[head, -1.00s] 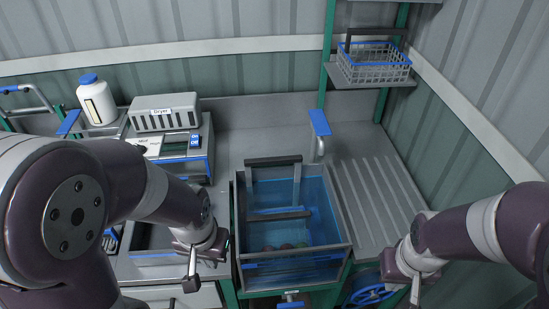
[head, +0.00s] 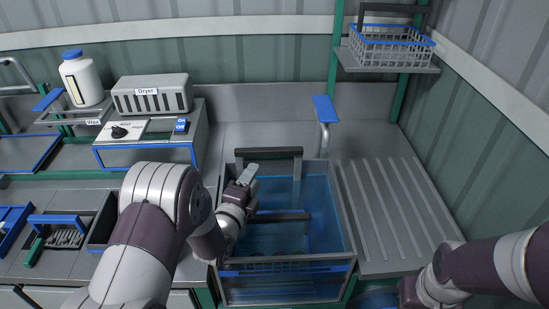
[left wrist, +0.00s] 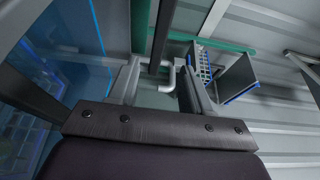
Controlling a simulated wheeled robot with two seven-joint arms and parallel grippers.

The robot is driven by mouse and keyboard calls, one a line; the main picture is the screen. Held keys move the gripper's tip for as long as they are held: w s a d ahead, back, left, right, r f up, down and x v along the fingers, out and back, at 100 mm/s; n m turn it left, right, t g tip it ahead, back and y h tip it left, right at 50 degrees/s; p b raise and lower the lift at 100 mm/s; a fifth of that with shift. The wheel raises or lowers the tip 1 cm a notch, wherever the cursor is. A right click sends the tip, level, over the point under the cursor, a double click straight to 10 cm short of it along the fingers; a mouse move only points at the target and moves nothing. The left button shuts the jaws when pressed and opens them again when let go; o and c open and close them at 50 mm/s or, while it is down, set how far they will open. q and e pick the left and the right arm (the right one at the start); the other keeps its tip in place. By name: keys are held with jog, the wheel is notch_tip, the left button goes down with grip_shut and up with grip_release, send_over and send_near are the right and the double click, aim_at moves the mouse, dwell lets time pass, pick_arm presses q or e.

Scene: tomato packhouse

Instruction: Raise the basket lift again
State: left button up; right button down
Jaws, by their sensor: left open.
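The basket lift has a dark crossbar (head: 268,153) on uprights at the back of the blue water tank (head: 350,232). A second dark bar (head: 275,217) lies lower inside the tank. The basket is under the water and hard to make out. My left gripper (head: 249,176) is open and empty, above the tank's left side and just in front of the crossbar. Its spread fingers show in the left wrist view (left wrist: 160,82), with a dark bar (left wrist: 163,35) beyond them; I cannot tell if they touch. My right gripper (head: 408,292) is cut off at the bottom edge.
A ribbed drainboard (head: 385,205) lies right of the tank, clear. A blue-topped tap (head: 325,110) stands behind it. A wire basket (head: 390,47) sits on a high shelf. The dryer (head: 152,95) and a white bottle (head: 82,80) stand at left.

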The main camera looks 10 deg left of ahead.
aim_at(267, 154)
pick_arm(q)
jog(key=w, duration=0.4)
jog(key=w+d, duration=0.1)
jog(key=w, duration=0.3)
jog(key=w+p, duration=0.1)
jog(key=w, duration=0.3)
jog(key=shift+w+d, duration=0.1)
jog(key=shift+d, duration=0.1)
grip_shut()
